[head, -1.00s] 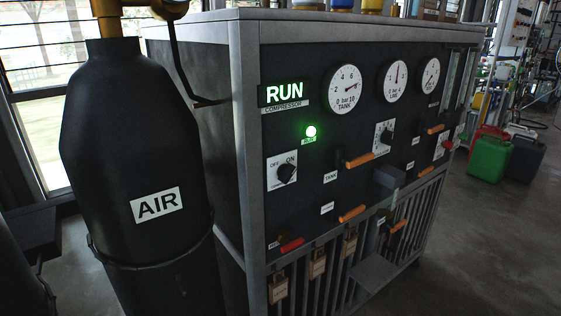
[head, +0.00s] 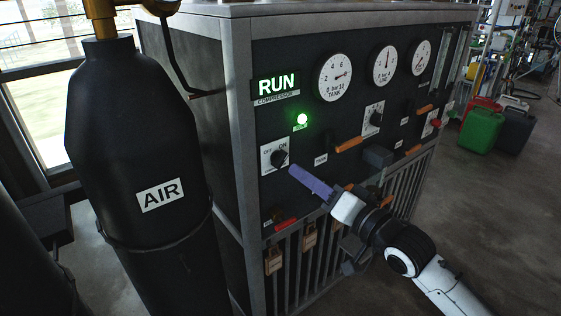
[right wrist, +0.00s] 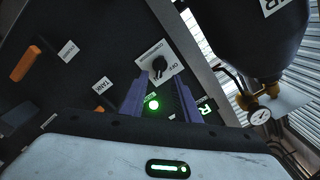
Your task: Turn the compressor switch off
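The compressor switch is a black knob (head: 279,158) on a white OFF/ON plate (head: 267,162), low on the left of the dark panel. Its pointer seems turned toward ON. The RUN sign (head: 276,85) and the round lamp (head: 302,119) above it glow green. My right gripper (head: 293,171) is just right of and below the knob, purple fingers toward the panel. In the right wrist view its two fingers (right wrist: 158,88) stand apart with nothing between them, and the knob (right wrist: 159,66) shows just beyond their tips. My left gripper is not in view.
A black AIR cylinder (head: 133,160) stands left of the cabinet. Orange-handled levers (head: 349,144), a second dial (head: 374,119) and a red-handled lever (head: 285,224) share the panel. Padlocks (head: 274,262) hang below. Open floor lies to the right, with a green canister (head: 481,130) behind.

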